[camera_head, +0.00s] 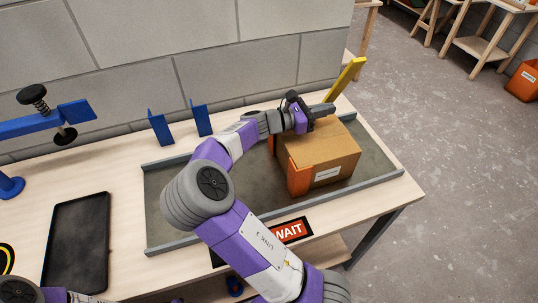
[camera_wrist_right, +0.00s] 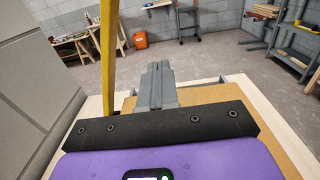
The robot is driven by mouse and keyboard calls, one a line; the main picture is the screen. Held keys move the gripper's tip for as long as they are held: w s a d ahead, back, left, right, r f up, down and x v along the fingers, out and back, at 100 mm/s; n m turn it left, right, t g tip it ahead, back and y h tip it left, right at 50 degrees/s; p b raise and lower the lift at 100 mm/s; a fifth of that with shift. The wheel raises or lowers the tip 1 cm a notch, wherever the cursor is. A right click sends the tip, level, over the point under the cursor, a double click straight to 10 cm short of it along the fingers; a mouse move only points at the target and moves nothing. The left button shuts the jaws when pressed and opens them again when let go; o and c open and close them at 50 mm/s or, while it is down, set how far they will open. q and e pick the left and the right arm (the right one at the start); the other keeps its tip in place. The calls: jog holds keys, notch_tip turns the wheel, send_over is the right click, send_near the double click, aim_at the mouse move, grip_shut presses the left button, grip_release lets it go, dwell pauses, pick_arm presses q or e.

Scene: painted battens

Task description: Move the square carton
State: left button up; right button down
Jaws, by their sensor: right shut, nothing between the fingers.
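The square carton (camera_head: 325,150) is a brown box with orange on a corner and a white label on its front. It sits upright on the right part of a grey tray (camera_head: 240,225) on the workbench. My right gripper (camera_head: 328,109) is shut and empty, over the carton's far top edge; whether it touches the carton I cannot tell. In the right wrist view its fingers (camera_wrist_right: 156,85) are together, with the carton's brown top (camera_wrist_right: 215,95) beneath and beyond. My left gripper is out of view.
A yellow batten (camera_head: 345,78) stands tilted just behind the carton, close to my right gripper. Blue brackets (camera_head: 160,127) stand at the tray's back edge by the block wall. A black flat panel (camera_head: 76,242) and a blue clamp (camera_head: 45,120) are at left. The tray's left part is bare.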

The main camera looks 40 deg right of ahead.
send_over(280, 155)
jog(key=v, duration=0.5)
jog(key=f+b, duration=0.1)
jog(key=f, duration=0.4)
jog(key=f+b, duration=0.2)
jog(key=f, duration=0.3)
jog(key=f+b, duration=0.1)
jog(key=f, duration=0.4)
jog(key=shift+s+d+f+b, duration=0.1)
jog(key=shift+s+d+b, duration=0.1)
jog(key=shift+d+b, duration=0.15)
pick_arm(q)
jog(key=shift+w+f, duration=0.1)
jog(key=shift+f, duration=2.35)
pick_arm(e)
jog(key=shift+s+d, duration=0.15)
jog(key=shift+d, duration=0.35)
